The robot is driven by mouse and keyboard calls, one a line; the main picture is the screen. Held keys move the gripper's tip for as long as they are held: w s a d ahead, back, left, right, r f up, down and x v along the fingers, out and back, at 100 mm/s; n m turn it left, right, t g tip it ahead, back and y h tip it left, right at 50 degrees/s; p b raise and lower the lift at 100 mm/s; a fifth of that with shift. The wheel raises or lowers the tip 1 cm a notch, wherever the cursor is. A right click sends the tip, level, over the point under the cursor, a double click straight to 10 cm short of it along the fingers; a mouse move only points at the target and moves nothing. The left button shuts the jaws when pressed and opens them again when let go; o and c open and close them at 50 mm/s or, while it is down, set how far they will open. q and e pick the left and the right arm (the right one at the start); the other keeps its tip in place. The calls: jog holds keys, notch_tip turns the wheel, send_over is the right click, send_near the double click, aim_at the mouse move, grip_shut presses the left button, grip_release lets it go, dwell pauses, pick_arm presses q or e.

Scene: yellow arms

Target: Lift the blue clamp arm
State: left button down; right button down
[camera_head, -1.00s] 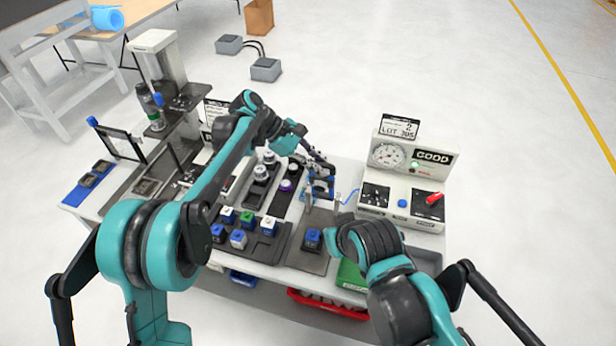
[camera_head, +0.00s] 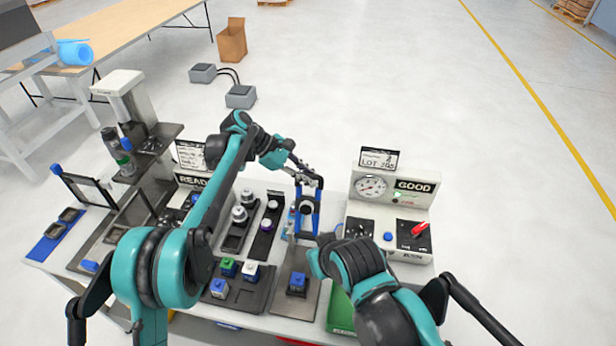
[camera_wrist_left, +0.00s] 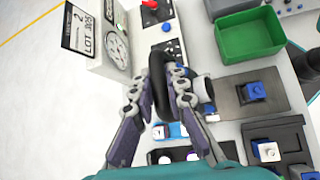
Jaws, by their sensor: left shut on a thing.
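The blue clamp arm (camera_head: 314,222) stands raised, roughly upright, behind the brown plate with a blue-topped block. My left gripper (camera_head: 308,180) is at its upper end and shut on it. In the left wrist view, the fingertips of my left gripper (camera_wrist_left: 172,72) close around a dark bar, and bits of blue show below between the fingers. The fingers hide much of the clamp arm there. My right arm reaches in from the lower right in the head view, but its gripper does not show.
The gauge box (camera_head: 383,188) marked GOOD stands close to the right of the clamp arm. A blue-topped block (camera_head: 297,281) sits on the brown plate in front. A green bin (camera_wrist_left: 250,38) is beside it. Small blocks and round parts fill trays to the left.

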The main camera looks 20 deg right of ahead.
dwell(0.3)
pick_arm(q)
jog(key=c, duration=1.6)
grip_release()
jog(key=shift+d, duration=0.1)
jog(key=shift+o, duration=0.5)
jog(key=shift+d, duration=0.1)
jog(key=shift+w+a+r, duration=0.1)
jog(key=shift+a+r, duration=0.15)
jog(key=shift+a, duration=0.1)
jog(key=v, duration=1.1)
